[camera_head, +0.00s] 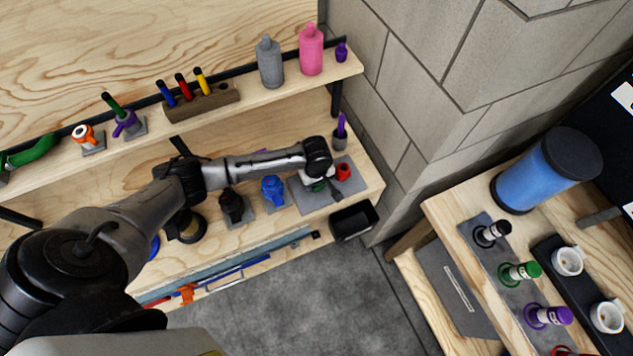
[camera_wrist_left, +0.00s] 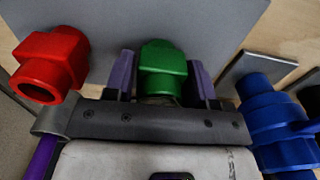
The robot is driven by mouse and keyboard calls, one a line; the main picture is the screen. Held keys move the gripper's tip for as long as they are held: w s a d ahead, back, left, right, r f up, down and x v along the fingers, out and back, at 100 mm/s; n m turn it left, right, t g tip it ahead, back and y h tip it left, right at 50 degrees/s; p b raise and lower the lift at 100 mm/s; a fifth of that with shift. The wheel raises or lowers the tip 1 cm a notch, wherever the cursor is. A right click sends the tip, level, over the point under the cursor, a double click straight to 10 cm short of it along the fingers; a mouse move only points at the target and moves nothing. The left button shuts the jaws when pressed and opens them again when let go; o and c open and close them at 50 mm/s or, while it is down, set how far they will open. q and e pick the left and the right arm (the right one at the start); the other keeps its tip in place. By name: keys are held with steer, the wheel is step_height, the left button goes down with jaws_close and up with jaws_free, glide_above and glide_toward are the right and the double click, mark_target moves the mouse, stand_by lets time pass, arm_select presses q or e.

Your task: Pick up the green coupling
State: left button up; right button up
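The green coupling (camera_wrist_left: 162,70) sits on a grey plate (camera_wrist_left: 110,20) in the left wrist view, between the two purple-padded fingers of my left gripper (camera_wrist_left: 163,82). The right finger is very close to it, and a narrow gap shows at the left finger, so the gripper looks open around it. In the head view, my left gripper (camera_head: 329,184) is over the plate on the lower shelf, and a bit of the green coupling (camera_head: 318,186) shows below the wrist. My right gripper is not in view.
A red coupling (camera_wrist_left: 50,65) stands left of the gripper and a blue part (camera_wrist_left: 272,120) close on its right. A black bin (camera_head: 354,221) hangs at the shelf's front edge. The upper shelf holds a grey bottle (camera_head: 270,65) and a pink bottle (camera_head: 311,52).

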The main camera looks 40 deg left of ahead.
arm_select(q)
steer(key=c, duration=0.5)
steer(key=shift+c, duration=0.2)
steer(key=shift+r, duration=0.6)
step_height(320, 180, up, 3)
steer(key=shift+f+p, duration=0.15)
steer(key=shift+p, duration=0.35)
steer(key=s+d+r+p, duration=0.1)
steer(key=s+d+r, duration=0.2)
steer(key=d+r, duration=0.4)
steer(key=shift+d+p, duration=0.3)
steer(key=shift+d, duration=1.85)
